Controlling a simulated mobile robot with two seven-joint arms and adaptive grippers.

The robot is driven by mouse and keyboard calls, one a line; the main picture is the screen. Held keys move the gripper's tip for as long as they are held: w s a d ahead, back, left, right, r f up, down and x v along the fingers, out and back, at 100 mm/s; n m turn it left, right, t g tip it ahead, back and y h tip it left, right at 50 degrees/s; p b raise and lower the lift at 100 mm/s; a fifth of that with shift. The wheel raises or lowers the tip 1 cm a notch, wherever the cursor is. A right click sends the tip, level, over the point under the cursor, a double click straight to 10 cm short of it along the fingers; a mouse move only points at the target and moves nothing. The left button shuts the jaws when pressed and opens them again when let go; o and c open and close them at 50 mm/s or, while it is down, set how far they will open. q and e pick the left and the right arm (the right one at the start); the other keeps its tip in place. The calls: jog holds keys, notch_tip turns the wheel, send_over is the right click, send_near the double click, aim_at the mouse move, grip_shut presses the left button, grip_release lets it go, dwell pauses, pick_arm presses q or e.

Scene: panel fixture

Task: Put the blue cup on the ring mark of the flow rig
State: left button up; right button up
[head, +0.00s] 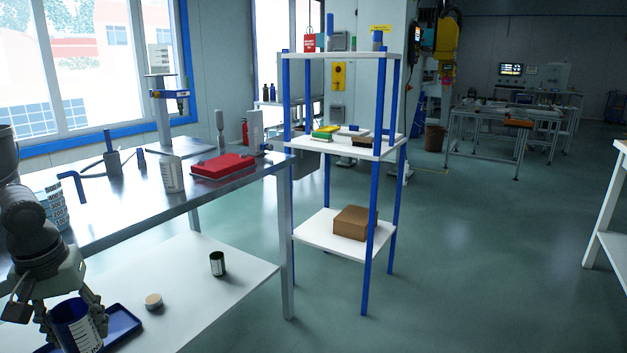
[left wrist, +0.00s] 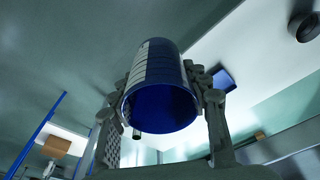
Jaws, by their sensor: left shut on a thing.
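The blue cup (head: 77,328) with a white label is at the lower left of the head view. My left gripper (head: 73,312) is shut on it, a finger on each side. In the left wrist view the cup (left wrist: 161,108) sits between the fingers, its deep blue open end facing the camera. A blue tray (head: 124,322) lies behind and beside the cup on the white lower shelf; I cannot tell whether the cup touches it. I cannot clearly identify the flow rig, and no ring mark shows. My right gripper is not in view.
The metal worktop (head: 110,205) above the lower shelf (head: 205,285) holds a red case (head: 222,167), a white canister (head: 172,175) and a stand (head: 162,110). A dark green can (head: 217,263) and a small round tin (head: 153,301) stand on the shelf. A blue-post rack (head: 322,240) is beyond.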

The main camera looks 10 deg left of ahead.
pick_arm(q)
jog(key=shift+d+f, duration=0.4)
jog(key=w+d+f+m, duration=0.2)
jog(key=d, duration=0.6)
jog(key=w+d+f+m, duration=0.1)
jog(key=d+f, duration=0.1)
jog(key=d, duration=0.6)
jog(key=w+d+r+m+p, duration=0.2)
jog(key=d+r, duration=0.3)
jog(key=d, duration=0.5)
jog(key=shift+w+m+h, duration=0.4)
jog(key=shift+m, duration=0.5)
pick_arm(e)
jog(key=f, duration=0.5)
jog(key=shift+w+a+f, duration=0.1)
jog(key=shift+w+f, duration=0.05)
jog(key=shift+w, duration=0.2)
pick_arm(q)
jog(key=shift+d, duration=0.2)
